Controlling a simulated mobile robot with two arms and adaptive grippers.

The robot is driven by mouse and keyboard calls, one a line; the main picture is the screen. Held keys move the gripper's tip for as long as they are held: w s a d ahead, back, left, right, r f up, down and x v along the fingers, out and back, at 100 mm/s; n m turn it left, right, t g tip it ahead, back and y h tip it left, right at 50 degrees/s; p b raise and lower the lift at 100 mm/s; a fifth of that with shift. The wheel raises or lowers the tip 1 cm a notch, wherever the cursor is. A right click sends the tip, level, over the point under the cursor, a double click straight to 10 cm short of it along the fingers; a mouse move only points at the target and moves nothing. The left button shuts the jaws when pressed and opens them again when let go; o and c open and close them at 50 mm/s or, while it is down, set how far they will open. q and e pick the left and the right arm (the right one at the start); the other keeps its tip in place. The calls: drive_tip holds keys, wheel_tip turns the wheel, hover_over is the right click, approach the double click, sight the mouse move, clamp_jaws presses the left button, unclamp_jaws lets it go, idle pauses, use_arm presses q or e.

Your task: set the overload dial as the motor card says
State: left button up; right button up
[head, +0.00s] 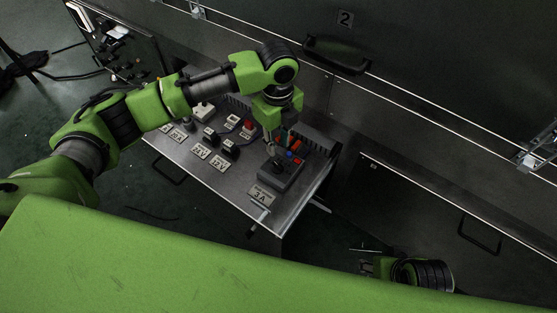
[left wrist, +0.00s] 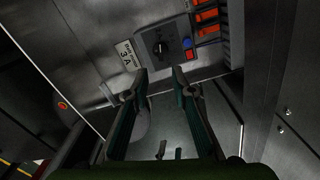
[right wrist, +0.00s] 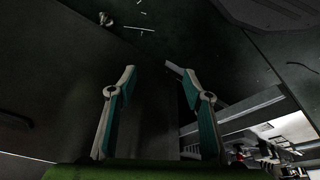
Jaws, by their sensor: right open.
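The overload unit is a dark grey box (head: 283,177) at the right end of a steel panel top. Its round black dial (left wrist: 160,48) has a light pointer mark, whose exact setting is too small to read. A blue button (left wrist: 187,43) and a red button (left wrist: 188,55) sit beside the dial. The motor card (head: 262,194) lies in front of the box and reads 3 A; it also shows in the left wrist view (left wrist: 128,55). My left gripper (left wrist: 160,78) is open and empty, pointing at the dial and apart from it. My right gripper (right wrist: 160,78) is open and empty, low at the right, away from the panel.
Other labelled switches (head: 210,134) stand left on the same steel top (head: 225,182). Orange-red parts (left wrist: 205,18) stand close beside the overload box. The dryer wall, marked 2 (head: 345,18), rises behind. Dark floor is open in front at the left.

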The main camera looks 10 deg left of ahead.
use_arm(q)
drive_tip(key=b, duration=0.1)
hover_over(278, 165)
wheel_tip(278, 165, down, 5)
drive_tip(key=shift+s+f, duration=0.1)
wheel_tip(278, 165, down, 4)
drive_tip(key=shift+b, duration=0.65)
drive_tip(key=shift+f, duration=0.65)
use_arm(e)
drive_tip(key=shift+v, duration=1.6)
drive_tip(key=shift+d, duration=0.1)
use_arm(q)
clamp_jaws()
